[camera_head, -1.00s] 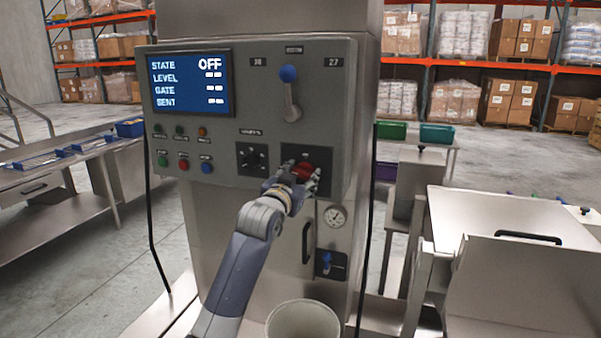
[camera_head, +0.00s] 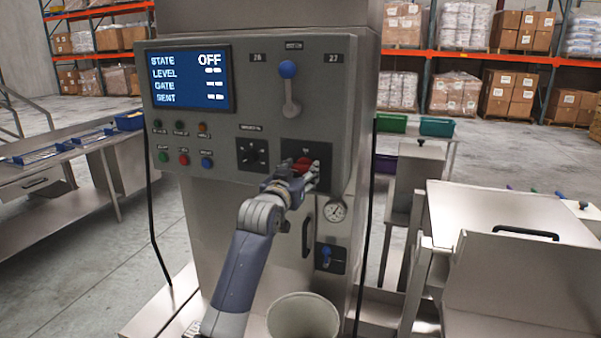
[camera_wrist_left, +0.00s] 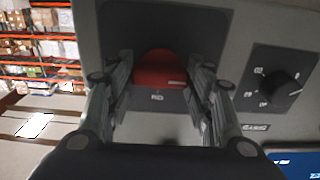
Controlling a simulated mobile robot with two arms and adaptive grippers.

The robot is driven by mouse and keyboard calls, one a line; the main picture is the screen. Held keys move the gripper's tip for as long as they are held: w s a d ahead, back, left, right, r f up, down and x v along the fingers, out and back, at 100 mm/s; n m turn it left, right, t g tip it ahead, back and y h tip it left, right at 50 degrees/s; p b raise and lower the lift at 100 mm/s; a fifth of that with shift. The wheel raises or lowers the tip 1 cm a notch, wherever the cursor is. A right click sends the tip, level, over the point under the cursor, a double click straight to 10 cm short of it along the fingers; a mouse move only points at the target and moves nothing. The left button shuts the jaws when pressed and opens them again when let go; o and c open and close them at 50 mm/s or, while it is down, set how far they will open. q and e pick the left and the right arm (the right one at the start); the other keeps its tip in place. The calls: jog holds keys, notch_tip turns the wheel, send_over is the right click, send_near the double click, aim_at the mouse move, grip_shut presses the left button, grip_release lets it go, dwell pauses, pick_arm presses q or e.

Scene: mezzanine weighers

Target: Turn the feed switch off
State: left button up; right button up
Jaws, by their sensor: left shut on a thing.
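The feed switch is a red rotary knob (camera_head: 303,164) on a dark square plate at the lower right of the grey control panel (camera_head: 222,120). My left gripper (camera_head: 308,175) is at the knob and partly covers it in the head view. In the left wrist view the red knob (camera_wrist_left: 160,72) sits between the two fingers of my left gripper (camera_wrist_left: 160,85), which are shut on it. The screen (camera_head: 188,80) reads STATE OFF, with dashes for level, gate and sent. My right gripper is not in view.
A pressure gauge (camera_head: 335,211) and a blue valve (camera_head: 327,257) are below. A pale bin (camera_head: 303,316) stands under the panel. Steel tables stand at both sides.

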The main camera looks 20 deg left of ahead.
pick_arm(q)
jog(key=o, duration=1.1)
jog(key=shift+c, duration=0.2)
jog(key=s, duration=1.2)
jog(key=shift+a, duration=0.2)
